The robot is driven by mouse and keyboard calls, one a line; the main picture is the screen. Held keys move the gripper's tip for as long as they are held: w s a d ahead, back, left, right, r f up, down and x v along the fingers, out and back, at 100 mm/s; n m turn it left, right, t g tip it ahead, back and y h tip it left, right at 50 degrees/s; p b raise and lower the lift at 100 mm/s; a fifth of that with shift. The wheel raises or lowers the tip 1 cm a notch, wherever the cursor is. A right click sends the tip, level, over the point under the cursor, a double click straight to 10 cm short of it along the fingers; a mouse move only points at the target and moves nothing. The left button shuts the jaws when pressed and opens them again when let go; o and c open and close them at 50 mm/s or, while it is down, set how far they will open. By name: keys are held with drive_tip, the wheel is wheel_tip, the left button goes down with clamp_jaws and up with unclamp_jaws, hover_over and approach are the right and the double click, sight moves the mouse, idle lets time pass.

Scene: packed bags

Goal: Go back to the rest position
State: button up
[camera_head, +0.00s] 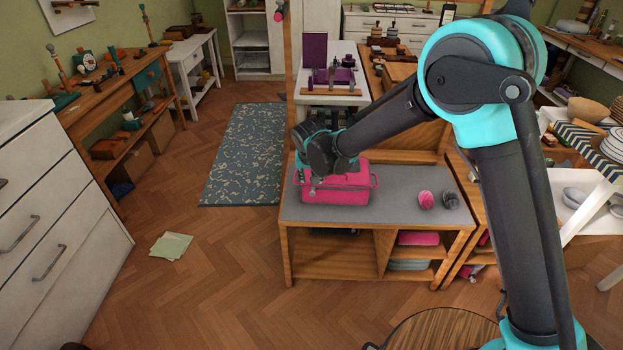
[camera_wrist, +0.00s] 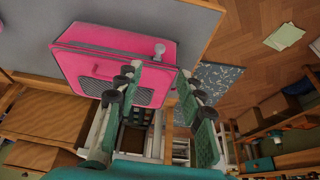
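A pink bag (camera_head: 347,190), box-shaped, stands on the left part of a grey-topped wooden table (camera_head: 395,215). It also shows in the wrist view (camera_wrist: 120,52), tilted, with a grey mesh panel on one side. My gripper (camera_head: 314,186) is at the left part of the bag in the head view, partly hidden by my wrist. In the wrist view my gripper (camera_wrist: 158,88) has its two green fingers apart with nothing held between them. The bag lies beyond the left finger. I cannot tell whether a finger touches the bag.
A pink round item (camera_head: 426,200) and a dark item (camera_head: 450,201) sit on the table's right side. Pale papers (camera_head: 171,246) lie on the floor. A blue patterned rug (camera_head: 245,152) is behind left. White drawers (camera_head: 55,215) stand at left. Floor between drawers and table is mostly clear.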

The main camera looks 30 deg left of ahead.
idle(0.3)
drive_tip(key=w+d+r+m, duration=0.1)
drive_tip(key=w+d+r, duration=0.25)
drive_tip(key=d, duration=0.75)
drive_tip(key=w+d+r+m+h, duration=0.15)
drive_tip(key=w+d, duration=0.25)
drive_tip(key=d, duration=0.8)
drive_tip(key=w+d+r+y, duration=0.1)
drive_tip(key=w+d+r, duration=0.2)
drive_tip(key=d, duration=0.8)
drive_tip(key=s+d+r+m+h, duration=0.1)
drive_tip(key=s+d, duration=0.2)
drive_tip(key=d, duration=0.6)
drive_tip(key=s+d+m, duration=0.1)
drive_tip(key=s+d, duration=0.1)
drive_tip(key=d, duration=0.7)
drive_tip(key=s+d+f+m, duration=0.1)
drive_tip(key=s+d+f, duration=0.2)
drive_tip(key=s+d, duration=0.8)
drive_tip(key=shift+d+f+h, duration=0.15)
drive_tip(key=shift+d+h, duration=0.2)
drive_tip(key=shift+d, duration=0.1)
drive_tip(key=shift+m, duration=0.25)
drive_tip(key=shift+c, duration=0.3)
